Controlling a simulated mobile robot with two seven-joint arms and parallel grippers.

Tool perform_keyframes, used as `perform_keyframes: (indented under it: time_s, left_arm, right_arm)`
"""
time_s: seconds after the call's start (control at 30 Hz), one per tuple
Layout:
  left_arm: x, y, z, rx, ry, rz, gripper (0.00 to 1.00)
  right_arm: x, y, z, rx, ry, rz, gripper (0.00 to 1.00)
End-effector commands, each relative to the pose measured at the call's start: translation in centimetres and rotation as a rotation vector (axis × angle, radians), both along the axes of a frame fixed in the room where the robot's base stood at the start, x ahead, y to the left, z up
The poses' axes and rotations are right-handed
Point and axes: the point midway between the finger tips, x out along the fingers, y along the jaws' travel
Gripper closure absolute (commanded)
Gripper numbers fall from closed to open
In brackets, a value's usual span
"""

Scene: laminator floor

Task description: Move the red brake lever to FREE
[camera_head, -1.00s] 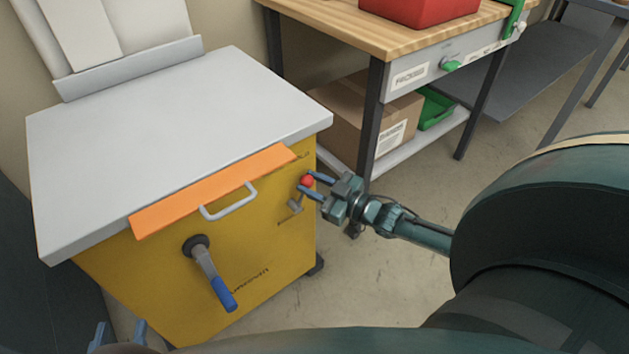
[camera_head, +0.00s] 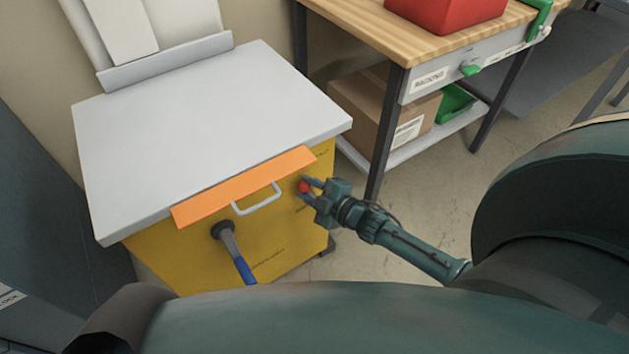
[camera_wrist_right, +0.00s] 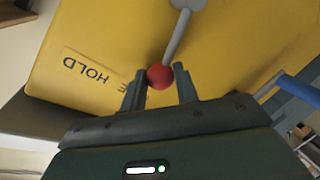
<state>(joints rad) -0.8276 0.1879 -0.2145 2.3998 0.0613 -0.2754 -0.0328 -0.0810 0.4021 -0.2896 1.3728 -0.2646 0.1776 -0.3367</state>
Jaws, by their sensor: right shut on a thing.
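The brake lever's red ball knob (camera_head: 304,187) is at the right end of the yellow cabinet's front (camera_head: 285,238). My right gripper (camera_head: 309,188) is shut on it from the right. In the right wrist view, the red knob (camera_wrist_right: 160,77) sits between the two fingers of my right gripper (camera_wrist_right: 160,88). The lever's grey rod (camera_wrist_right: 178,35) runs from the knob up to a pivot at the top edge. The word HOLD (camera_wrist_right: 86,68) is left of the knob. Another label ending in E is partly hidden by a finger. My left gripper is not in view.
An orange flap (camera_head: 245,187) with a grey pull handle (camera_head: 258,202) juts out left of the lever. A crank with a blue grip (camera_head: 244,270) hangs below it. A wooden workbench (camera_head: 420,45) stands behind my right gripper. My own arm covers the bottom of the head view.

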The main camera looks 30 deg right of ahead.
Motion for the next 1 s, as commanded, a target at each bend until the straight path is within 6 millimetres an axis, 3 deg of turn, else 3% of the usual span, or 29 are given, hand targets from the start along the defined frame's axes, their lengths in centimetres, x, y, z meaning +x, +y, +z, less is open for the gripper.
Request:
perform_keyframes:
  time_s: [0.7,0.73,1.0]
  left_arm:
    - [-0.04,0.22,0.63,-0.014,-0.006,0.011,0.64]
    - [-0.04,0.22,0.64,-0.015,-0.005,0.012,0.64]
    - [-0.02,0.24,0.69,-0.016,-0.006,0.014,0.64]
  right_arm:
    - [-0.11,0.72,-0.35,-0.084,-0.006,0.001,1.00]
    - [-0.11,0.73,-0.34,-0.084,-0.005,0.002,0.69]
    - [-0.07,0.68,-0.30,-0.082,-0.006,0.001,0.48]
